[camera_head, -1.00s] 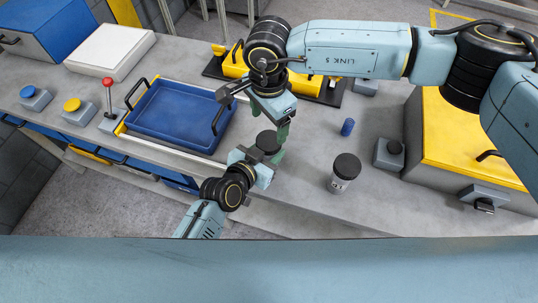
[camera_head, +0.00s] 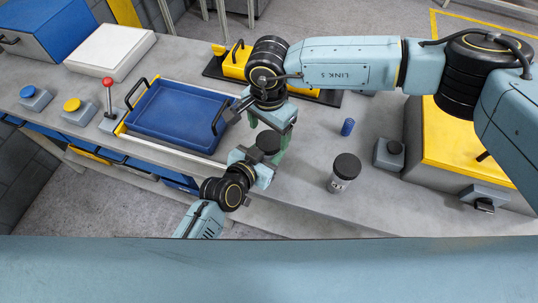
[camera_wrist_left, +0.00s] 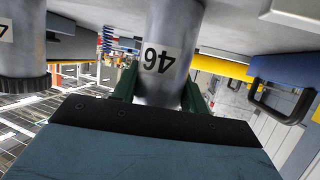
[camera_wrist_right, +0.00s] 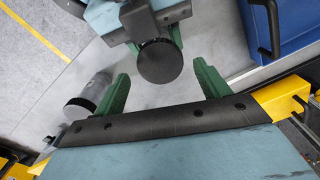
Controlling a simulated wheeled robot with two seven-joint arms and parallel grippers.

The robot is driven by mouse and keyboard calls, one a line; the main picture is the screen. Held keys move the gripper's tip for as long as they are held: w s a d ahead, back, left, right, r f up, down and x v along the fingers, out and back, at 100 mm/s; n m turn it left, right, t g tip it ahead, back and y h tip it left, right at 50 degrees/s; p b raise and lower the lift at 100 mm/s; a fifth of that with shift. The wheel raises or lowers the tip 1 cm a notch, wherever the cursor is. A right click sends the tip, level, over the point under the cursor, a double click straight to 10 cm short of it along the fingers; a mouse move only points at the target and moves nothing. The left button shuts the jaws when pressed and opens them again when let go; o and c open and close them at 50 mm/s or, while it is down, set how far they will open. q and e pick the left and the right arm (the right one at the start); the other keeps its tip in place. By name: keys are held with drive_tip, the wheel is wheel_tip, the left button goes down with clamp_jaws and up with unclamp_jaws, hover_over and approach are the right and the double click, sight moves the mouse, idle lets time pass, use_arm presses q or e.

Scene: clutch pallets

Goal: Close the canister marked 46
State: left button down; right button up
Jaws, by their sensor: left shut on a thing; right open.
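The canister marked 46 (camera_wrist_left: 165,55) is a grey metal cylinder with a white label, seen in the left wrist view. My left gripper (camera_wrist_left: 160,82) is shut around its body, one green finger on each side. The canister's round black lid (camera_head: 268,141) shows on top in the head view; how tightly it sits cannot be told. In the right wrist view the lid (camera_wrist_right: 160,61) lies between and slightly beyond the green fingers of my right gripper (camera_wrist_right: 162,75). The right gripper (camera_head: 272,122) is open above the lid, with no visible contact.
A second black-capped canister (camera_head: 343,177) stands to the right, near a ribbed blue cylinder (camera_head: 348,127). A blue tray (camera_head: 175,112) with black handles lies left of the grippers. A yellow-topped box (camera_head: 462,140) and a black-knob box (camera_head: 390,153) stand at the right.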

sight(269, 140)
drive_tip(key=shift+f, duration=1.65)
drive_tip(key=c, duration=1)
drive_tip(key=m, duration=0.6)
drive_tip(key=o, duration=1.1)
